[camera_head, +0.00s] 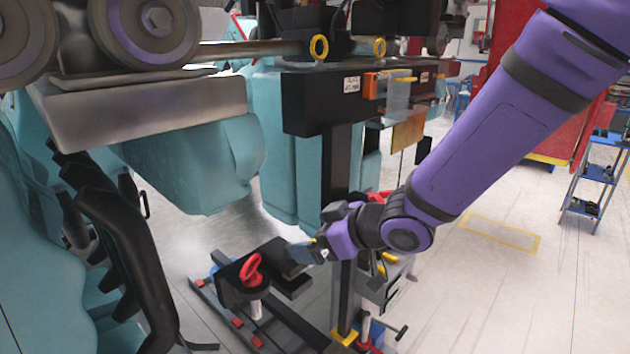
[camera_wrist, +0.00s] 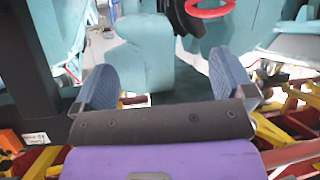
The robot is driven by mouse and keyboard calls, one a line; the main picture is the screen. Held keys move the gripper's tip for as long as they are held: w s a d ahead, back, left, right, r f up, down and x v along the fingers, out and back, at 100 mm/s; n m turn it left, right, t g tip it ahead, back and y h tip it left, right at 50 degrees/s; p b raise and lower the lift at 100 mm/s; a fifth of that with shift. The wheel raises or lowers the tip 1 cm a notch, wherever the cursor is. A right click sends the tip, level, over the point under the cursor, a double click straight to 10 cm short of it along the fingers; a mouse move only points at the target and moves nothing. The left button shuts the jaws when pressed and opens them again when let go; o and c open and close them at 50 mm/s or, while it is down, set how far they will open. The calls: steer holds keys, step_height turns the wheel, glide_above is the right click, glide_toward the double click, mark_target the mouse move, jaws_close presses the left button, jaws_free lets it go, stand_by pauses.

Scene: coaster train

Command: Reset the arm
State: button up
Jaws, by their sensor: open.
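My purple arm reaches in from the upper right in the head view. My gripper (camera_head: 305,252) is at its lower end, just right of a black block with a red ring handle (camera_head: 252,270). In the wrist view, my gripper (camera_wrist: 168,85) shows two blue-grey finger pads standing wide apart with nothing between them. The red ring (camera_wrist: 208,8) appears beyond the fingers at the top of that view. I cannot tell whether the gripper touches the black block.
A teal coaster train body (camera_head: 190,165) with wheels fills the left. A black post (camera_head: 340,175) with a crossbeam (camera_head: 305,103) stands close behind my gripper. A blue shelf cart (camera_head: 592,175) stands at the far right. The floor at the lower right is mostly clear.

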steer(key=d+r+m+t+h, duration=0.1)
steer(key=d+r+m+h, duration=0.3)
steer(key=d, duration=0.6)
steer(key=d+r+m+t+h, duration=0.2)
steer(key=d+r+h, duration=0.25)
steer(key=d, duration=0.55)
steer(key=s+d+r+m+g+h, duration=0.1)
steer(key=s+d+r+m+g, duration=0.1)
steer(key=s+d, duration=0.4)
steer(key=s+d+r+m+g+h, duration=0.1)
steer(key=s+d+m, duration=0.4)
steer(key=s, duration=0.8)
step_height(320, 180, up, 3)
steer(key=shift+s+d+f+g, duration=0.2)
steer(key=shift+d+g, duration=0.15)
steer(key=shift+g, duration=0.25)
